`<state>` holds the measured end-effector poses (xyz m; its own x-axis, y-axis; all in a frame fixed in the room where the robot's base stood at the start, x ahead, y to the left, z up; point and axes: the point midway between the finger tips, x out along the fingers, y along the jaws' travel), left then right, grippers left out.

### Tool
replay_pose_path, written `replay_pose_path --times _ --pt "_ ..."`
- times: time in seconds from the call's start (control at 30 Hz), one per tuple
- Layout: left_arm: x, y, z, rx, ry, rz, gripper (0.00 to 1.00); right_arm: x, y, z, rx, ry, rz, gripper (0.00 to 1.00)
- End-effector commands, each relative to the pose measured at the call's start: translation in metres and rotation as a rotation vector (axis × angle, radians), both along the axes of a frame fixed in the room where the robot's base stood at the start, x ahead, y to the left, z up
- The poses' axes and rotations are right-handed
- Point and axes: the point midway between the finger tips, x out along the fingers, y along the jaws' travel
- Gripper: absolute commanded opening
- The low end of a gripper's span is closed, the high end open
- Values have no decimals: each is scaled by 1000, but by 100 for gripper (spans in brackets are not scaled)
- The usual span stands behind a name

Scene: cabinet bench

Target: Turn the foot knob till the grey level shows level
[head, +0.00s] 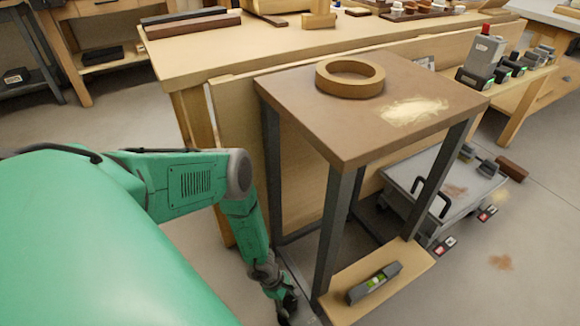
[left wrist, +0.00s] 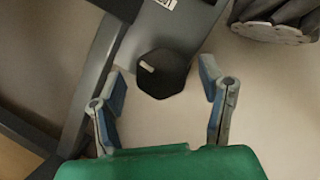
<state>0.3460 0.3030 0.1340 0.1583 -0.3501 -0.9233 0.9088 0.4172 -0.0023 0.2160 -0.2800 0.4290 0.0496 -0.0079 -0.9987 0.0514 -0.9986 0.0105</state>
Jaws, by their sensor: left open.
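The foot knob (left wrist: 163,73) is a dark, many-sided knob with a small pale mark on its face. It lies between the fingertips of my left gripper (left wrist: 160,88), which is open with a gap on both sides. In the head view my left gripper (head: 286,302) reaches down beside the stand's near leg, and I cannot make out the knob there. The grey level (head: 362,290) lies on a low wooden board (head: 405,268) at the stand's foot. Its green vial shows, but the bubble is too small to read. My right gripper is out of view.
The stand's brown top (head: 330,125) carries a wooden ring (head: 350,88). Its dark legs rise close to my left arm. A workbench (head: 270,45) stands behind. A grey wheeled box (head: 462,195) with a black handle is to the right. Open floor lies at front right.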

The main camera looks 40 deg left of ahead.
Motion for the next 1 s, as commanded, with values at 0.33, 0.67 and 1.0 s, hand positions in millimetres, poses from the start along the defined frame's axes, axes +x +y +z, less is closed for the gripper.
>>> replay_pose_path --times 0.33,0.67,1.0 --pt "2 -5 -10 -1 0 0 63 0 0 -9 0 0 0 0" --pt "2 -4 -10 -1 0 0 13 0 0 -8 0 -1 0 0" --pt "2 -4 -7 1 0 47 14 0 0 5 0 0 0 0"
